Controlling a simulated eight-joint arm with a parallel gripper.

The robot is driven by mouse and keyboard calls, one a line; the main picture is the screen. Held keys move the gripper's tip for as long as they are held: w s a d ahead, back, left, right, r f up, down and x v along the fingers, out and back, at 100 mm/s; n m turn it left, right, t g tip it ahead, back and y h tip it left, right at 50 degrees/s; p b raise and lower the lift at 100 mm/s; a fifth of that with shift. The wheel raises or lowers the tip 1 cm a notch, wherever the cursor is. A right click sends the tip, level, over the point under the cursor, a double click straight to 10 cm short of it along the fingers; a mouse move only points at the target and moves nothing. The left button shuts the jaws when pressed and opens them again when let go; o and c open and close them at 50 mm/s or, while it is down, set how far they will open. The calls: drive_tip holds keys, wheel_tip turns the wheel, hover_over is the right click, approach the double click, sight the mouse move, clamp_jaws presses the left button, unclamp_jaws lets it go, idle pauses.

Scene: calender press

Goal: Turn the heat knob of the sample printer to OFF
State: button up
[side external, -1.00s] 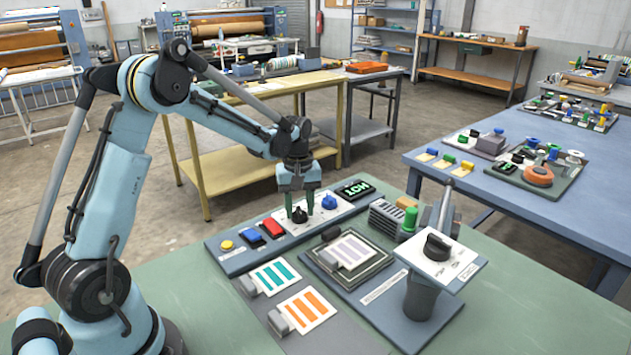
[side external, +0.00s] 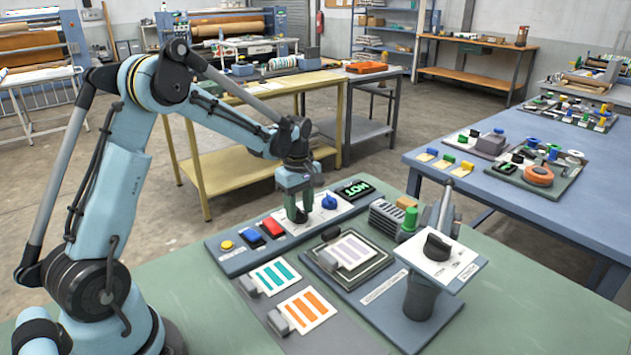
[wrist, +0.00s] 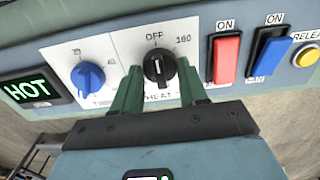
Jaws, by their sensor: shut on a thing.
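The black heat knob (wrist: 158,66) sits on the white dial plate of the sample printer, under the label OFF and beside the mark 160. Its pale pointer line stands nearly upright in the wrist view, towards OFF. My gripper (wrist: 157,82) has its two green fingers on either side of this knob and is shut on it. In the side external view my gripper (side external: 297,214) is down at the panel and hides most of the knob. The HOT display (wrist: 27,90) glows green.
A blue knob (wrist: 88,76) is close beside one finger. A red switch (wrist: 227,58), a blue switch (wrist: 270,54) and a yellow button (wrist: 306,56) are on the other side.

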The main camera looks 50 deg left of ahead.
sight(299, 210)
drive_tip(key=o, duration=1.1)
drive_tip(key=shift+c, duration=0.2)
wheel_tip(299, 210, up, 12)
drive_tip(key=s+d+m+t, duration=0.7)
drive_tip(key=s+d+m, duration=0.6)
drive_tip(key=m, duration=0.5)
drive_tip(key=shift+s+d+f, duration=0.3)
drive_tip(key=shift+d+f, duration=0.15)
drive_tip(key=shift+d, duration=0.55)
